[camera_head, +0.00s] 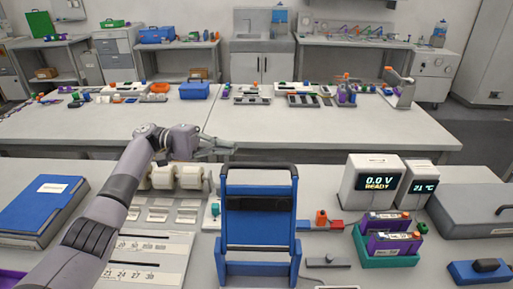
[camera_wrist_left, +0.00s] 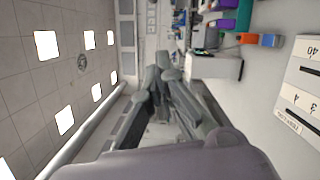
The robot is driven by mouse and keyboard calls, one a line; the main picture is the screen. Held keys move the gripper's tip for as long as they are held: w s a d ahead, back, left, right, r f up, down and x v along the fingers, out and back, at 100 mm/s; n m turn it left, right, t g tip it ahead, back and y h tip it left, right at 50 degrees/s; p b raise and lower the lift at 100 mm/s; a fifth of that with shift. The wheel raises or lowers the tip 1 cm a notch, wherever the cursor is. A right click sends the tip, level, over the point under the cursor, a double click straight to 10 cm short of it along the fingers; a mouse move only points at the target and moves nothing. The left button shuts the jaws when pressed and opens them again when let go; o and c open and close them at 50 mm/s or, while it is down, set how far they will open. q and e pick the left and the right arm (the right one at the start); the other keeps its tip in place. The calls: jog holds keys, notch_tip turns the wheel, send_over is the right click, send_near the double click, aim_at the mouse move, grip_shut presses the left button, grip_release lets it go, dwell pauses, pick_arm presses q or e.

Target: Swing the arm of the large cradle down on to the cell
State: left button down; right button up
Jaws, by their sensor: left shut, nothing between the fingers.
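My left gripper (camera_head: 225,147) is shut and empty, above the back edge of the near table. Its grey fingers also show in the left wrist view (camera_wrist_left: 172,85). To its right and nearer stands an upright blue frame (camera_head: 230,240) with a black top handle and a blue foot; I cannot tell for sure whether this is the large cradle. I cannot make out a cell in a cradle; the frame hides part of the table. My right gripper is not in view.
Pale cylinders (camera_head: 190,177) lie below my left arm. A display unit reading READY (camera_head: 375,184) and a teal tray (camera_head: 386,260) with purple-based blocks stand right. A blue case (camera_head: 42,205) lies left. A second table (camera_head: 270,125) stands behind.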

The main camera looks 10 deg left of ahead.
pick_arm(q)
jog(key=s+d+r+p, duration=0.1)
jog(key=s+d+p, duration=0.3)
jog(key=d, duration=0.4)
jog(key=shift+d+r+p, duration=0.25)
jog(key=shift+p, duration=0.65)
jog(key=shift+s, duration=0.1)
